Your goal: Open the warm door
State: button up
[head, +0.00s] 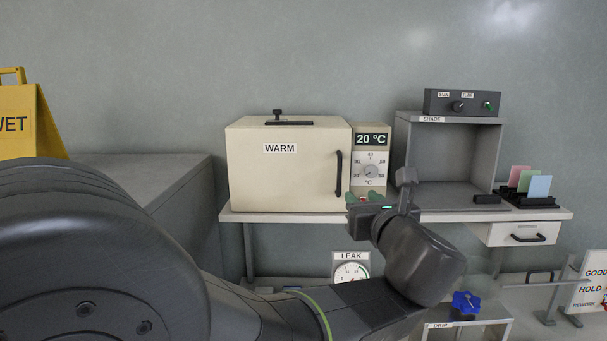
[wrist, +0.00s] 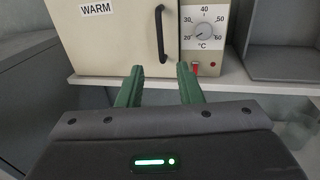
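The warm box (head: 280,180) is a cream cabinet labelled WARM on the bench, and its front door is shut. A black vertical bar handle (head: 339,173) stands on the right side of the door. In the wrist view the door (wrist: 115,45) and its handle (wrist: 160,34) show ahead of my gripper. My gripper (head: 363,197) is in front of the box's lower right corner, below the handle. In the wrist view its two green fingers (wrist: 160,85) are spread apart with nothing between them. The handle is beyond and above the fingertips, apart from them.
A dial panel (head: 370,160) reading 20 °C stands right of the box. Further right are an open grey SHADE box (head: 453,150) and a rack of coloured cards (head: 528,192). A grey cabinet (head: 160,180) stands left. The LEAK gauge (head: 350,268) is below the bench.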

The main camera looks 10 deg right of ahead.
aim_at(340, 176)
jog(key=w+p, duration=0.1)
jog(key=w, duration=0.3)
jog(key=w+p, duration=0.1)
jog(key=w, duration=0.3)
jog(key=w+p, duration=0.1)
jog(key=w, duration=0.4)
jog(key=shift+w+d, duration=0.1)
jog(key=shift+d, duration=0.3)
jog(key=shift+c, duration=0.4)
grip_shut()
